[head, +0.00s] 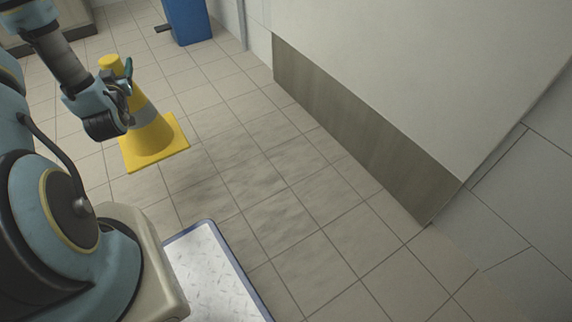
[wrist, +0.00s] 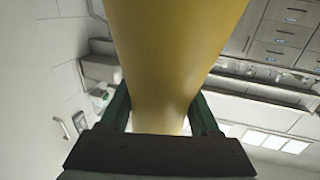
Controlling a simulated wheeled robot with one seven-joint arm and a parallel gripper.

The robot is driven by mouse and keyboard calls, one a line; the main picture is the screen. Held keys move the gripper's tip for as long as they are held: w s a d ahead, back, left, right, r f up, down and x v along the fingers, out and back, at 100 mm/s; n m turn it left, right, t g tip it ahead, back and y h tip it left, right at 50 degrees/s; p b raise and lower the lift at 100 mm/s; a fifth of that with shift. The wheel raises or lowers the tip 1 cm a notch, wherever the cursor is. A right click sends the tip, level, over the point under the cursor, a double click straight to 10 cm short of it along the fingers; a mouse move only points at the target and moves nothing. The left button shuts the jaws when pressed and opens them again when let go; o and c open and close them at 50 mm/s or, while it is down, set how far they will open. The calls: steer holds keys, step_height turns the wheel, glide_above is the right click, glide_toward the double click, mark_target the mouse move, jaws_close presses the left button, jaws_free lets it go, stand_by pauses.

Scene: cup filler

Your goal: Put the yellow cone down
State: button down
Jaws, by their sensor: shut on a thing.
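The yellow cone (head: 151,138) has a grey-white band and a square yellow base, and it shows at the left of the head view. My gripper (head: 127,82) is shut on its upper part, from the left side. The cone looks nearly upright, tilted a little. Its base appears to be above the floor, with soft dark patches on the tiles to its right. In the wrist view the yellow cone (wrist: 175,60) fills the middle, between the two green fingers of my gripper (wrist: 160,112). The gripper hides part of the cone's upper side.
A blue bin (head: 187,20) stands at the back. A white wall with a brown skirting board (head: 345,125) runs along the right. The tiled floor (head: 290,205) between the cone and this wall is clear. A white plate with a blue edge (head: 212,270) is at the bottom.

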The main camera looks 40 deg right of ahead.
steer(key=s+d+f+m+g+h, duration=0.2)
steer(key=s+d+h, duration=0.1)
steer(key=d, duration=0.5)
steer(key=s+d+f+m+g+h, duration=0.2)
steer(key=s+d+f+m+h, duration=0.15)
steer(key=d, duration=0.45)
steer(key=s+d+f+m+g+h, duration=0.1)
steer(key=s+d+m+g+h, duration=0.2)
steer(key=d, duration=0.6)
steer(key=s+d+f+m+g+h+b, duration=0.1)
steer(key=s+d+f+m+g+h, duration=0.15)
steer(key=s+d+g, duration=0.5)
steer(key=s+d+f+m+g+h+b, duration=0.1)
steer(key=s+d+f+m+g, duration=0.2)
steer(key=s+d, duration=0.85)
step_height(320, 180, down, 10)
steer(key=s+a+t+b, duration=0.1)
steer(key=s+a+b, duration=0.1)
steer(key=b, duration=0.2)
steer(key=shift+a+r, duration=0.15)
steer(key=shift+a, duration=0.05)
steer(key=shift+t, duration=0.25)
steer(key=shift+f, duration=0.25)
steer(key=shift+c, duration=0.6)
jaws_free()
